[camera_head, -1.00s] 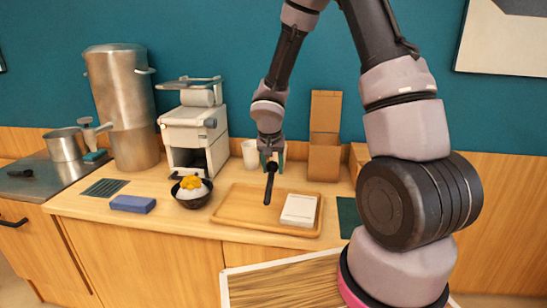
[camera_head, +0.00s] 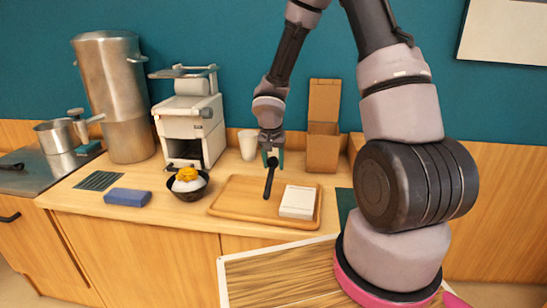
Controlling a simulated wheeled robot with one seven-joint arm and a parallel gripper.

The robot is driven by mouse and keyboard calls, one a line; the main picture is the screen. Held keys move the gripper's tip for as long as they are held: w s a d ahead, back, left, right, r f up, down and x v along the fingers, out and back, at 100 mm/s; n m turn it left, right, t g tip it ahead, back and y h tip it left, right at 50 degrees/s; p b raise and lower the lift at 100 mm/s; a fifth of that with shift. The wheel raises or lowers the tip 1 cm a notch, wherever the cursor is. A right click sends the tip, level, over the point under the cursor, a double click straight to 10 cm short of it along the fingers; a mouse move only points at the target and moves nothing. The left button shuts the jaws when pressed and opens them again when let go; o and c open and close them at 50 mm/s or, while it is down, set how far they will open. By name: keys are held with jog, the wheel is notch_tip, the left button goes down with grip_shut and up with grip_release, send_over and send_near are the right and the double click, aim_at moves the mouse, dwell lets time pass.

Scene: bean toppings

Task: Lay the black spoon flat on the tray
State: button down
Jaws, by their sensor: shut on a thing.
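The black spoon (camera_head: 269,182) hangs tilted, close to upright, from my gripper (camera_head: 272,158), with its lower end over the tray. My gripper is shut on the spoon's upper part and points down above the back part of the tray. The wooden tray (camera_head: 232,203) lies on the counter. A white box-like item (camera_head: 298,201) lies on the tray's right part. I cannot tell whether the spoon's lower end touches the tray.
A black bowl (camera_head: 188,193) with white and yellow food stands left of the tray. A white cup (camera_head: 248,145) and a brown cardboard box (camera_head: 322,145) stand behind. A blue block (camera_head: 128,197) lies on the left, before a white machine (camera_head: 189,129). The tray's left part is clear.

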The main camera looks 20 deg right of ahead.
jog(key=shift+f, duration=1.95)
grip_release()
jog(key=shift+w+v, duration=0.15)
jog(key=shift+v, duration=2.3)
jog(key=shift+w+v, duration=0.15)
jog(key=shift+v, duration=2.3)
jog(key=shift+d+r, duration=0.1)
jog(key=shift+d, duration=0.1)
